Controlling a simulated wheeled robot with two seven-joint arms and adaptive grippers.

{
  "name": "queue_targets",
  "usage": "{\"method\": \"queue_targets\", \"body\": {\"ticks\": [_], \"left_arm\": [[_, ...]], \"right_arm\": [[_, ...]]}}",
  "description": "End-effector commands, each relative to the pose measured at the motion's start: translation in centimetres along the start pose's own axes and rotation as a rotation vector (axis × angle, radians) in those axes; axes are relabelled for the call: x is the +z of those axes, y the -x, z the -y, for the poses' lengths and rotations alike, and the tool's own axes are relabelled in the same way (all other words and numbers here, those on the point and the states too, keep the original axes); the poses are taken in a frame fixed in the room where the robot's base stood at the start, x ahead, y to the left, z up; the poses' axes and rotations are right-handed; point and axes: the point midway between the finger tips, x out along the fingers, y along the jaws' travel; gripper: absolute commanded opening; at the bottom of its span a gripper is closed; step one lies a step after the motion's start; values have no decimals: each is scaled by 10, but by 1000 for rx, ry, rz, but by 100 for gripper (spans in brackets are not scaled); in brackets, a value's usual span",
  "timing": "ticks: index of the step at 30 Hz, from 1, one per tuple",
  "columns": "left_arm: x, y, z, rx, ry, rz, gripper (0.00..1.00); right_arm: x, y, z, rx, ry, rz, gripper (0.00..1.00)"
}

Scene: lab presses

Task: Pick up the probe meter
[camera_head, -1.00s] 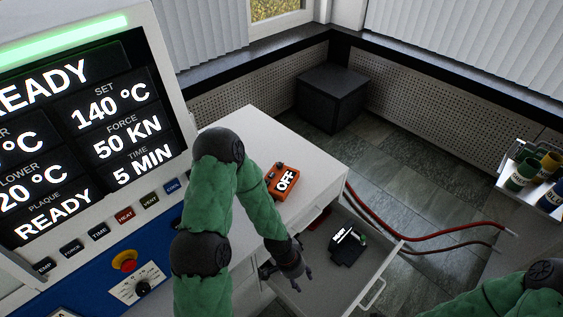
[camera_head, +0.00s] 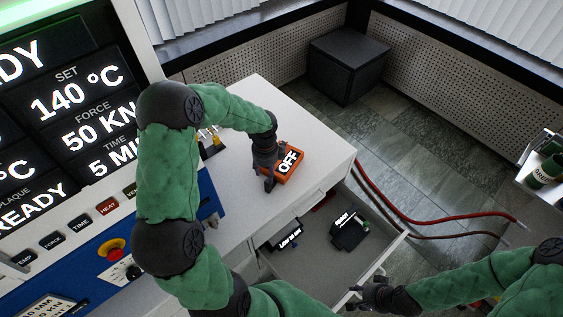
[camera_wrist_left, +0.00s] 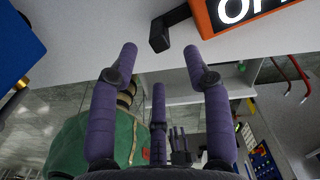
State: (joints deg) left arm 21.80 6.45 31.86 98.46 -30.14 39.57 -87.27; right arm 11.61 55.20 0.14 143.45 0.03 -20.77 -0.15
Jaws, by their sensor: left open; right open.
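The orange box with a white OFF label (camera_head: 290,161), which looks like the probe meter, lies on the white cabinet top. It also shows at the top edge of the left wrist view (camera_wrist_left: 225,18), partly cut off, with a dark part at its left end. My left gripper (camera_head: 269,182) is open at the box's left end and hides part of it. In the left wrist view its fingers (camera_wrist_left: 163,62) are spread with nothing between them, below the orange box. My right gripper (camera_head: 368,296) is open and empty near the drawer's front.
Below the cabinet top (camera_head: 240,110) an open drawer (camera_head: 310,268) holds black blocks labelled LOW BATT (camera_head: 289,236) and READY (camera_head: 349,229). The press with its screen (camera_head: 65,100) stands at left. Red hoses (camera_head: 420,208) run over the floor at right.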

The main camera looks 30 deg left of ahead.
Motion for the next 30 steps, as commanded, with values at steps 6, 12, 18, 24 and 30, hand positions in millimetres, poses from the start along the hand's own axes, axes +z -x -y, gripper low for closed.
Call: {"method": "queue_targets", "body": {"ticks": [6, 12, 18, 24, 30], "left_arm": [[0, -30, 0, 0, 2, -1, 49], [-2, -43, -1, 1, 1, -1, 49], [-3, -72, -2, 2, 2, -2, 49], [-3, -83, -1, -1, 3, -1, 49], [-3, -82, -1, -1, 2, -1, 35]], "right_arm": [[0, -8, -3, 0, 0, 0, 44], [0, -12, -4, 0, 0, 0, 44], [-1, -22, -8, 0, 0, 0, 44], [-1, -24, -9, 0, 0, 0, 44], [-1, -24, -8, 0, 0, 0, 44]]}}
